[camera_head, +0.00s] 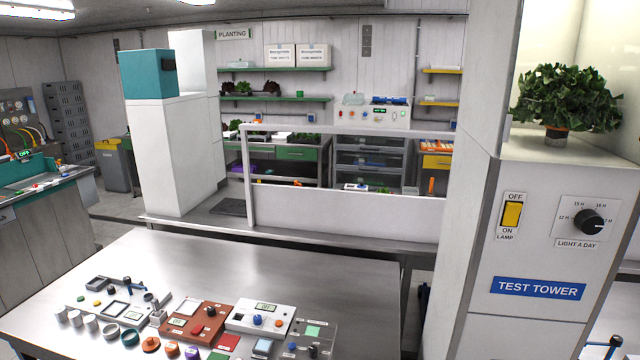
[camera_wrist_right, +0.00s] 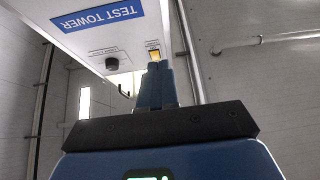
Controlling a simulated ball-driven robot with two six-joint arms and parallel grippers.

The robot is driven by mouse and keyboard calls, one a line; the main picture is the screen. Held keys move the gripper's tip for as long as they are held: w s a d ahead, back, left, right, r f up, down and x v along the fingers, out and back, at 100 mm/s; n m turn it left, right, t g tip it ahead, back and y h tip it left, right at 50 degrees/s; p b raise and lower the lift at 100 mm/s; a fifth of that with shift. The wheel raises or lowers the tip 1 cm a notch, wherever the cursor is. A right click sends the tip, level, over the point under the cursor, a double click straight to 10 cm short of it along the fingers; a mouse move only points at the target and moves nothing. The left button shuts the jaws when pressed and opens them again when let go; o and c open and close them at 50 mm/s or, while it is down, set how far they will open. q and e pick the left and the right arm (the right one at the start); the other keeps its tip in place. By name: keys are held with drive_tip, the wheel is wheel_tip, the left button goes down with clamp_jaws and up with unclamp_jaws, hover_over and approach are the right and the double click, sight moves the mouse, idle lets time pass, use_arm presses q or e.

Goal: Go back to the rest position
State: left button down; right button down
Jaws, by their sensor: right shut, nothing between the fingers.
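My right gripper (camera_wrist_right: 158,68) shows in the right wrist view, its blue fingers shut together with nothing between them. Beyond the fingertips is the test tower (camera_wrist_right: 75,42), which appears upside down there. Its yellow lamp switch (camera_wrist_right: 153,55) lies close to the fingertips in the picture; I cannot tell the gap. In the head view the tower (camera_head: 463,250) stands at the right, with the yellow lamp switch (camera_head: 512,214) and a black light dial (camera_head: 588,221). My left gripper is in neither view.
A steel table (camera_head: 250,270) in front holds several small devices, knobs and cups. A leafy plant (camera_head: 567,97) sits in the tower's lit bay. A low white barrier (camera_head: 345,212) runs behind the table. The table's back half is bare.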

drive_tip(key=s+a+f+n+g+y, duration=0.1)
drive_tip(key=s+a+f+g+y, duration=0.1)
drive_tip(key=s+f, duration=0.6)
drive_tip(key=s+a+f+g+y, duration=0.2)
drive_tip(key=s+a+f+g, duration=0.2)
drive_tip(key=s+f, duration=0.3)
wheel_tip(320, 180, down, 3)
drive_tip(key=shift+s+a+r+n+y, duration=0.1)
drive_tip(key=shift+s+a+n+y, duration=0.25)
drive_tip(key=shift+a, duration=0.45)
